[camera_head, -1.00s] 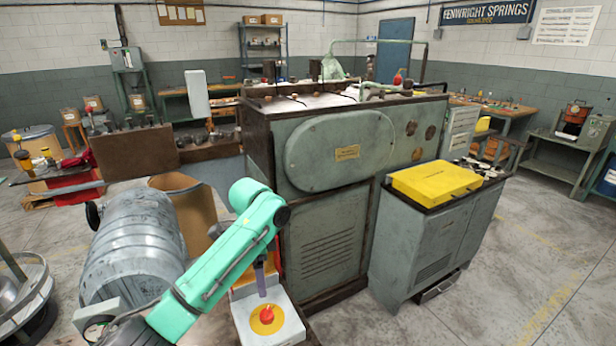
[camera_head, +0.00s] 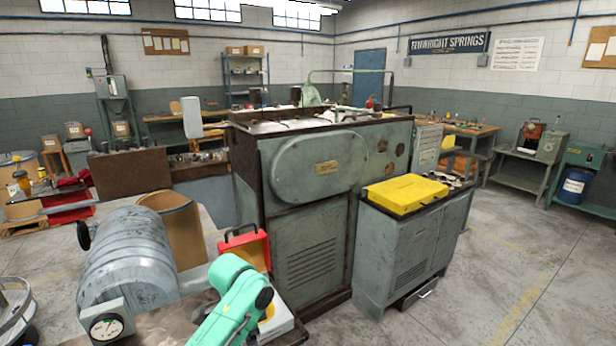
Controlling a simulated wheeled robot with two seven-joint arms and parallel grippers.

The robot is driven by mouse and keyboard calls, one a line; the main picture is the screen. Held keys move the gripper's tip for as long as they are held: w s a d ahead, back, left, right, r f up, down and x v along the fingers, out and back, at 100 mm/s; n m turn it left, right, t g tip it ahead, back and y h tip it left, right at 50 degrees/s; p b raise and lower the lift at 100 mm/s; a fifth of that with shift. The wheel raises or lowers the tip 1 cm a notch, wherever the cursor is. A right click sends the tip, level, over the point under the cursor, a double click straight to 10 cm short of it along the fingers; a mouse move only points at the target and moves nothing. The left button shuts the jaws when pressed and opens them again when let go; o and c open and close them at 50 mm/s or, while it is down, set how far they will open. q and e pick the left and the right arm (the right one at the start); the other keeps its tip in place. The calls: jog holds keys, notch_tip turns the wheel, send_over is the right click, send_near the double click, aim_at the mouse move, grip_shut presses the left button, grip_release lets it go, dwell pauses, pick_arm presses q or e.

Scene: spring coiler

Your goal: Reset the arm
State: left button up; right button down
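A mint green arm (camera_head: 235,300) with a dark joint cap rises from the bottom edge, left of centre. Its bend is above a pale box (camera_head: 286,320). Only a corner of the box and a little yellow show past the arm. Its red button is not visible now. I cannot tell whether the green arm is mine. The arm's far end is hidden or below the picture. Neither of my grippers can be made out.
The big grey-green machine (camera_head: 320,190) stands just beyond the arm. A red case (camera_head: 243,248) with a black handle sits close behind the arm. A grey drum (camera_head: 128,255) and a gauge (camera_head: 106,326) are at left. A yellow case (camera_head: 408,193) lies on the cabinet (camera_head: 410,245). Floor at right is clear.

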pick_arm(q)
jog(key=s+f+n+t+h, duration=0.1)
jog(key=s+f+n, duration=0.4)
jog(key=s, duration=0.4)
jog(key=s+a+f+n+t+y, duration=0.2)
jog(key=s+a+n, duration=0.5)
jog(key=s+a, duration=0.45)
notch_tip(320, 180, down, 22)
jog(key=s+g, duration=0.1)
jog(key=s, duration=0.2)
jog(key=s+a+f+m+g+b, duration=0.1)
jog(key=s+a+f, duration=0.1)
jog(key=s+f, duration=1.3)
jog(key=shift+s+a+f, duration=0.3)
jog(key=shift+s+f, duration=0.05)
jog(key=shift+s, duration=0.55)
pick_arm(e)
jog(key=shift+s+f, duration=0.5)
jog(key=shift+s, duration=0.25)
